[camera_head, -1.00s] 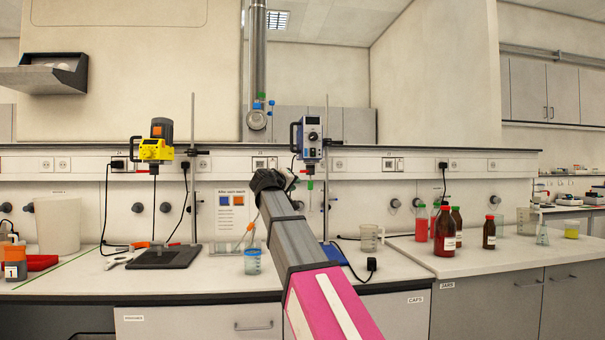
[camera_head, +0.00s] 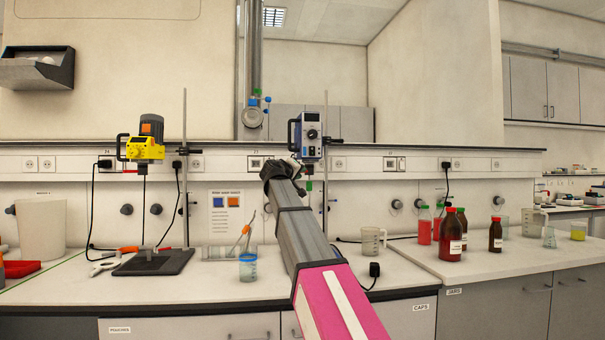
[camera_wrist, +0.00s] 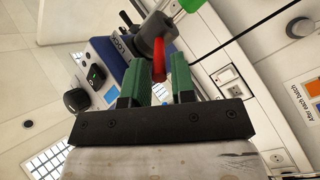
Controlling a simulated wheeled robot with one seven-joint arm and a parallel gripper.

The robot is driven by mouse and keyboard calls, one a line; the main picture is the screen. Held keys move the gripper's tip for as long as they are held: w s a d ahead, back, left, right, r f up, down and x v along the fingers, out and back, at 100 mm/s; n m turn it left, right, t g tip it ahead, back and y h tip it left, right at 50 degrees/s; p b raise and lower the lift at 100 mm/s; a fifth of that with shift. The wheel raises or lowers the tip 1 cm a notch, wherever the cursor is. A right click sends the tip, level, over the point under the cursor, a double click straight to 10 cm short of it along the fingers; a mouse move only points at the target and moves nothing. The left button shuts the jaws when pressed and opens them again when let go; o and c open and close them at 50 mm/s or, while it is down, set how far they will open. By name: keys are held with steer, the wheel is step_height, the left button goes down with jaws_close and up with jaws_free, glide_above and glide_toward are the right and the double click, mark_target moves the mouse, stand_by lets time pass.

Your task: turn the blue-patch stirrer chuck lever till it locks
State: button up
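The blue stirrer (camera_head: 311,138) hangs on an upright stand rod behind the bench, right of the yellow stirrer. In the wrist view its blue body (camera_wrist: 103,48) is at upper left, with the dark grey chuck (camera_wrist: 154,36) beside it. A red lever (camera_wrist: 158,64) sticks out from the chuck and lies between the two green fingers of my gripper (camera_wrist: 166,82). The fingers are apart, with a visible gap around the lever; I cannot tell whether either one touches it.
The yellow stirrer (camera_head: 145,147) stands at left over a dark base plate (camera_head: 153,262). A blue-tinted beaker (camera_head: 249,268) is left of my arm, and a clear jug (camera_head: 371,241) is right of it. Red and brown bottles (camera_head: 451,238) stand farther right. A wall notice (camera_head: 226,213) hangs behind.

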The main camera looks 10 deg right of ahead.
steer(key=shift+x, duration=1.4)
jaws_close()
